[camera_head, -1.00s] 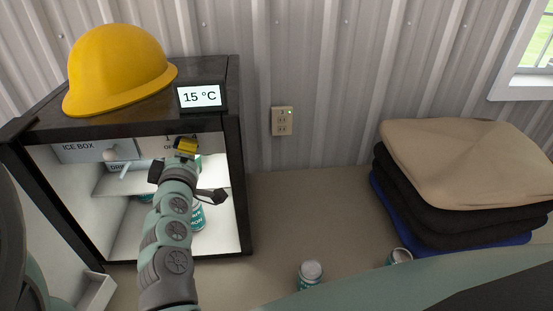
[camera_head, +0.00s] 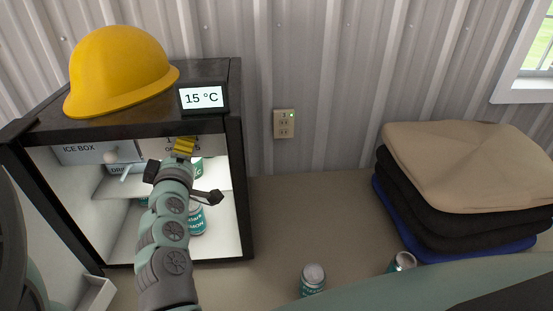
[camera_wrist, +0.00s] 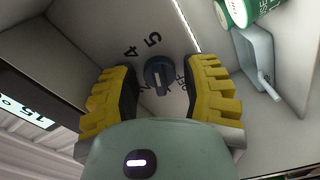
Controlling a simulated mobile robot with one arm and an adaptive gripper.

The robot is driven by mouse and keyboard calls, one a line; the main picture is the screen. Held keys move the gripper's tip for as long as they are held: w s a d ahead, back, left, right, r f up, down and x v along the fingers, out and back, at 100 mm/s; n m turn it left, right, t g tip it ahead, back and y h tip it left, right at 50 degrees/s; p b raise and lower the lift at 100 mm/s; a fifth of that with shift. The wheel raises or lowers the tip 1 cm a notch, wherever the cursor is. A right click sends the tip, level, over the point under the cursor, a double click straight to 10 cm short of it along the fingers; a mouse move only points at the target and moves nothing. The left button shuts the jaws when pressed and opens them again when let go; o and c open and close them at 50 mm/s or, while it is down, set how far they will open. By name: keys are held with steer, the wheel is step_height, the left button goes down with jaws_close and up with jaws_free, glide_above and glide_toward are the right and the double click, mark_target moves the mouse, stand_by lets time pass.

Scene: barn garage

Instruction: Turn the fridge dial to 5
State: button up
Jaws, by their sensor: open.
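The fridge dial (camera_wrist: 158,75) is a dark round knob on a pale panel in the wrist view. The numbers 4 and 5 are readable beside it; other marks are partly hidden by my fingers and the knob. I cannot tell which mark the dial points at. My gripper (camera_wrist: 161,85) is open, with one yellow finger on each side of the dial; contact is not clear. In the head view my gripper (camera_head: 184,147) is at the top of the open fridge (camera_head: 238,160) and hides the dial. The fridge display (camera_head: 201,97) reads 15 °C.
A yellow hard hat (camera_head: 120,72) sits on the fridge. Cans (camera_head: 197,220) stand inside, below my arm. An ice box compartment (camera_head: 82,153) is at the upper left. Another can (camera_head: 313,279) stands on the surface to the right, near folded cloths (camera_head: 465,165).

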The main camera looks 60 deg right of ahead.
steer(key=v, duration=1.2)
steer(key=shift+w, duration=0.1)
stand_by(0.4)
